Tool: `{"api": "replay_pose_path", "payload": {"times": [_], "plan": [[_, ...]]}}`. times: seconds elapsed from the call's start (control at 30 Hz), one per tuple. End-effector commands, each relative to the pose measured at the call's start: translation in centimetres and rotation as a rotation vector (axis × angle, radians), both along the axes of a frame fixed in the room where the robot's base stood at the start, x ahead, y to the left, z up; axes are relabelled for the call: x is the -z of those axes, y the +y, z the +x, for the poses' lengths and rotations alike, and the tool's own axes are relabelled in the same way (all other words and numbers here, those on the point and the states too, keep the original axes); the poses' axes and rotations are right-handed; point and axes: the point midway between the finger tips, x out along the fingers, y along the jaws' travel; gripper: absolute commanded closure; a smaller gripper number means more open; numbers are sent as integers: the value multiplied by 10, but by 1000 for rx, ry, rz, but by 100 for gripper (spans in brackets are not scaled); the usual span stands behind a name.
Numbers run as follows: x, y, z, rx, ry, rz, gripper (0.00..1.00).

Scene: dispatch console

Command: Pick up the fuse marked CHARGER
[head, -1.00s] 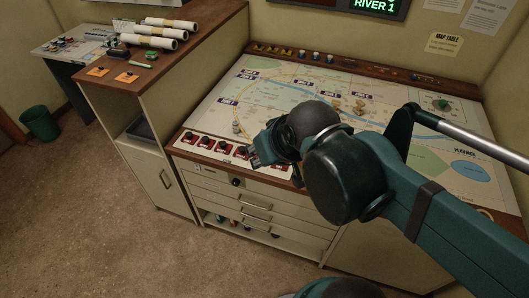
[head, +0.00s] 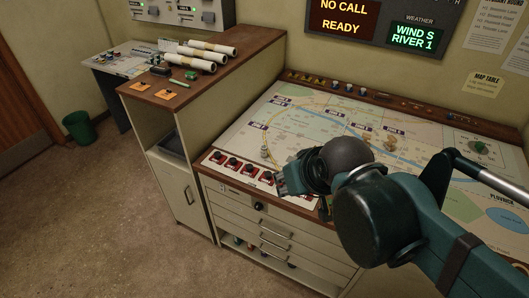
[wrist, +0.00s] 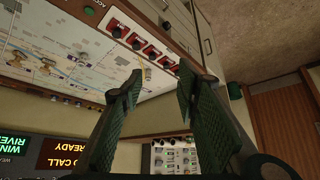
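I cannot make out a fuse marked CHARGER in either view; no such label is readable. My gripper (head: 288,182) hangs over the front left edge of the map table (head: 228,140), near the row of red-based black knobs. In the wrist view my gripper (wrist: 160,72) is open, with its two dark green ribbed fingers well apart and nothing between them. Several small coloured items (head: 250,245) lie on the low open shelf under the drawers, too small to identify.
A wooden-topped cabinet (head: 215,80) stands left of the table, with paper rolls (head: 205,52), a green item (head: 183,82) and orange cards (head: 170,94). A wall panel with switches (head: 180,14) is above. A green bin (head: 78,127) stands at left. The carpet in front is clear.

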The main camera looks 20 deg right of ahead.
Motion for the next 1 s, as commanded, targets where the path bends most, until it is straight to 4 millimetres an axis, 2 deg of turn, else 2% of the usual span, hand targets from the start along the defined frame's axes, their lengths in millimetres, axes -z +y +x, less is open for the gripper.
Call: {"api": "replay_pose_path", "payload": {"times": [0.73, 1.0], "plan": [[-1, 0, 1, -3, 2, -2, 65], [-9, -1, 16, -38, 23, -28, 65]]}}
